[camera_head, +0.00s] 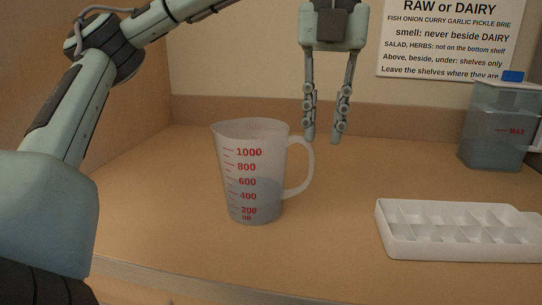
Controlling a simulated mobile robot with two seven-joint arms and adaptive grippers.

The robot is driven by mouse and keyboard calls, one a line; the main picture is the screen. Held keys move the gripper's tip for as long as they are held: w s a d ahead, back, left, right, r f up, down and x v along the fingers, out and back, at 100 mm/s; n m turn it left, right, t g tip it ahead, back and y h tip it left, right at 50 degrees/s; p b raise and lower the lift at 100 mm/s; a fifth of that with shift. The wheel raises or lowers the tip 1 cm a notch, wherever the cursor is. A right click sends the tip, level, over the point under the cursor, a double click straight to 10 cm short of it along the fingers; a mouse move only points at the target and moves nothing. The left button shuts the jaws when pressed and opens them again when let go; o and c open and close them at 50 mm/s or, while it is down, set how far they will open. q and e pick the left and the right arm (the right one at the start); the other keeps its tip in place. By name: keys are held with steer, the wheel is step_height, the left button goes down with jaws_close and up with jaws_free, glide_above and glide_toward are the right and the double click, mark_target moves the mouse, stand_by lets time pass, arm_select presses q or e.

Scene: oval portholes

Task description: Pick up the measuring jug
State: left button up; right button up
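The measuring jug (248,170) stands upright on the wooden counter, left of the middle of the head view. It is translucent with red markings up to 1000, and grey liquid shows in its lower part. Its handle (303,168) points right. My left gripper (322,139) hangs fingers down above and behind the handle, a little right of the jug. Its two fingers are apart with nothing between them. The fingertips look clear of the jug; the exact depth gap is hard to tell. My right gripper is not in view.
A white ice cube tray (388,238) lies on the counter at the right. A blue-capped container (492,140) with a MAX mark stands at the back right. A text sign (450,40) is on the back wall. The counter's front edge runs below the jug.

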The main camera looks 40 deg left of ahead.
mark_target(312, 149)
arm_select(q)
steer(key=shift+s+a+r, duration=0.1)
steer(key=shift+a+r, duration=0.1)
steer(key=shift+a, duration=0.35)
steer(key=shift+a+f, duration=0.1)
steer(key=shift+f, duration=0.15)
steer(key=f, duration=0.3)
steer(key=shift+s+f, duration=0.2)
steer(key=shift+f, duration=1.1)
steer(key=shift+a+f, duration=0.1)
steer(key=shift+f, duration=0.05)
steer(key=f+b, duration=0.1)
steer(key=f, duration=0.1)
steer(key=f+b, duration=0.1)
steer(key=f, duration=0.1)
steer(key=shift+s+f, duration=0.2)
steer(key=shift+f, duration=0.1)
steer(key=shift+a+f, duration=0.1)
steer(key=shift+f, duration=0.2)
jaws_close()
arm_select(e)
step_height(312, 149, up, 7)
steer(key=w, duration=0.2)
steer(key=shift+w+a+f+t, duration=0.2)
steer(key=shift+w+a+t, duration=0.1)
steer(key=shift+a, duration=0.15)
